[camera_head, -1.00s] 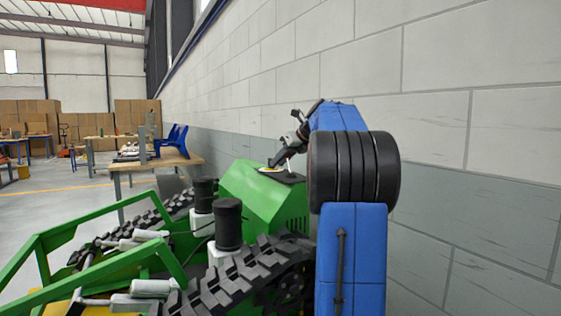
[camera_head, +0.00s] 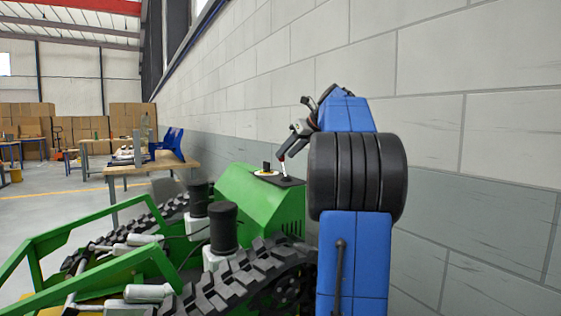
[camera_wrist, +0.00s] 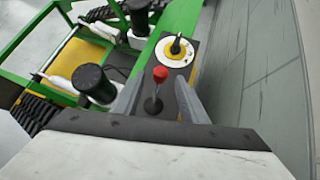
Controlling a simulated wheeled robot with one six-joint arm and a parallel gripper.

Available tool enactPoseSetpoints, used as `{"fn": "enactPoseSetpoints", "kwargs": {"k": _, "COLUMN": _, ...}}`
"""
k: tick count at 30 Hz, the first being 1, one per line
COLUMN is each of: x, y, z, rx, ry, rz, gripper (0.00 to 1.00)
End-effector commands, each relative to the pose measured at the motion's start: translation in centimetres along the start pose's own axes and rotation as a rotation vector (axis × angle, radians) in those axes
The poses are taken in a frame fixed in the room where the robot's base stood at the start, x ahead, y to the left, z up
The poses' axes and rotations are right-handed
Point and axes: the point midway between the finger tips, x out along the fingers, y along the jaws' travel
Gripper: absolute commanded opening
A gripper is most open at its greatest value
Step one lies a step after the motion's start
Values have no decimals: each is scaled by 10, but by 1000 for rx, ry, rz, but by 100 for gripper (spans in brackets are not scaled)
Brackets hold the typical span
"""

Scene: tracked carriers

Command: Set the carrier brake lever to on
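The tracked carrier (camera_head: 262,205) is green, with a black control panel on its top near the wall. A lever with a red knob (camera_wrist: 160,74) and a black base stands on the panel in the wrist view. Beyond it is a white and yellow dial (camera_wrist: 174,55) with a black handle; the dial also shows in the head view (camera_head: 266,173). I see no label telling which control is the brake. My gripper (camera_wrist: 160,84) is open, with one finger on each side of the red-knobbed lever; contact is not visible. In the head view my gripper (camera_head: 287,151) is above the panel.
A block wall (camera_head: 450,120) runs close along the right. The carrier's black tracks (camera_head: 240,285), green frame bars and black cylinders (camera_head: 223,228) lie to the left. A wooden table (camera_head: 150,166) with a blue chair stands farther back.

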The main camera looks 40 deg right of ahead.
Motion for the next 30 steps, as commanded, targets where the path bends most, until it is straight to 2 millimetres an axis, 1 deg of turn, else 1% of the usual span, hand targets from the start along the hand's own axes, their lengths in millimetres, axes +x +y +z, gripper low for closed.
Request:
{"fn": "enactPoseSetpoints", "kwargs": {"k": 1, "x": -11, "y": -1, "z": 0, "rx": 1, "ry": -1, "rz": -3, "gripper": 39}}
{"fn": "enactPoseSetpoints", "kwargs": {"k": 6, "x": -44, "y": -2, "z": -1, "rx": 1, "ry": 0, "rz": -2, "gripper": 39}}
{"fn": "enactPoseSetpoints", "kwargs": {"k": 9, "x": -61, "y": -1, "z": -1, "rx": 1, "ry": 0, "rz": -2, "gripper": 39}}
{"fn": "enactPoseSetpoints", "kwargs": {"k": 13, "x": -78, "y": -1, "z": 0, "rx": 1, "ry": 0, "rz": 0, "gripper": 39}}
{"fn": "enactPoseSetpoints", "kwargs": {"k": 15, "x": -83, "y": -1, "z": -1, "rx": 1, "ry": 1, "rz": 0, "gripper": 39}}
{"fn": "enactPoseSetpoints", "kwargs": {"k": 19, "x": -89, "y": -1, "z": -1, "rx": 1, "ry": 1, "rz": 1, "gripper": 39}}
{"fn": "enactPoseSetpoints", "kwargs": {"k": 30, "x": -90, "y": 0, "z": -1, "rx": 1, "ry": 2, "rz": 1, "gripper": 39}}
